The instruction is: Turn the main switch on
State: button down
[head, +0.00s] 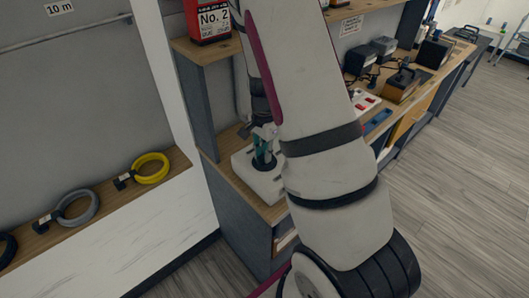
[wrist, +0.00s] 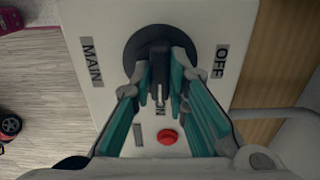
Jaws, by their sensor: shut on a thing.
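The main switch is a black handle (wrist: 158,68) on a round black base (wrist: 135,50), set on a white panel (wrist: 105,18). In the wrist view the handle runs down the picture from the base's middle, towards a partly covered label ending in N. The OFF label (wrist: 221,61) is at the right and the MAIN label (wrist: 91,62) at the left. My gripper (wrist: 160,66) is shut on the handle, one teal finger on each side. In the head view my gripper (head: 264,150) is over the white switch box (head: 262,188); my arm covers part of it.
A red button (wrist: 167,137) sits on the panel below the handle, between my fingers. Several dark devices (head: 402,83) stand along the bench to the right. A red No. 2 box (head: 208,20) is on the upper shelf. Cable coils (head: 150,168) lie on the left ledge.

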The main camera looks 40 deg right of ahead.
jog(key=c, duration=1.6)
grip_release()
jog(key=shift+o, duration=0.2)
notch_tip(320, 180, up, 12)
